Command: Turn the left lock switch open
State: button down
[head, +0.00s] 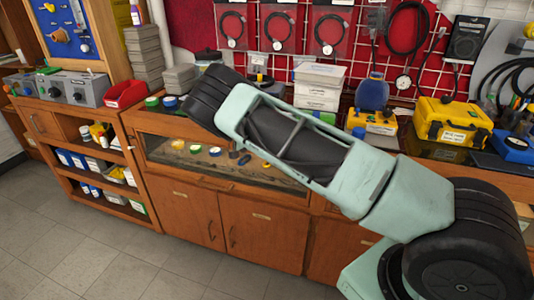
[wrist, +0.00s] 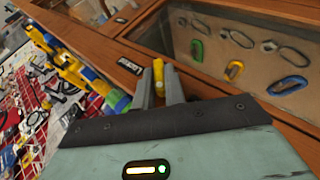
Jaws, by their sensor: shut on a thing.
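In the wrist view, my gripper (wrist: 159,88) has its two grey fingers on either side of a small upright yellow piece (wrist: 157,72), and it is shut on it. The yellow piece looks like a lock switch at the wooden frame (wrist: 195,75) of the display case. Its base is hidden by the fingers, so I cannot tell its turn position. In the head view, my arm crosses in front of the display case (head: 165,150), and my gripper and the switch are not visible there.
Behind the case's glass hang green, yellow and blue clips (wrist: 294,85). The worktop holds a yellow case (head: 452,120), white boxes (head: 318,85), a red bin (head: 125,93) and a grey control box (head: 70,90). Gauges with hoses hang on the red wall. The floor (head: 120,255) in front is clear.

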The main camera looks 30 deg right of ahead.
jog(key=shift+f, duration=0.1)
dwell(0.5)
jog(key=c, duration=1.5)
grip_release()
jog(key=shift+o, duration=0.2)
jog(key=b+v, duration=0.2)
jog(key=v, duration=1.5)
jog(key=shift+w+a+b, duration=0.25)
jog(key=shift+b, duration=0.15)
jog(key=shift+f, duration=0.1)
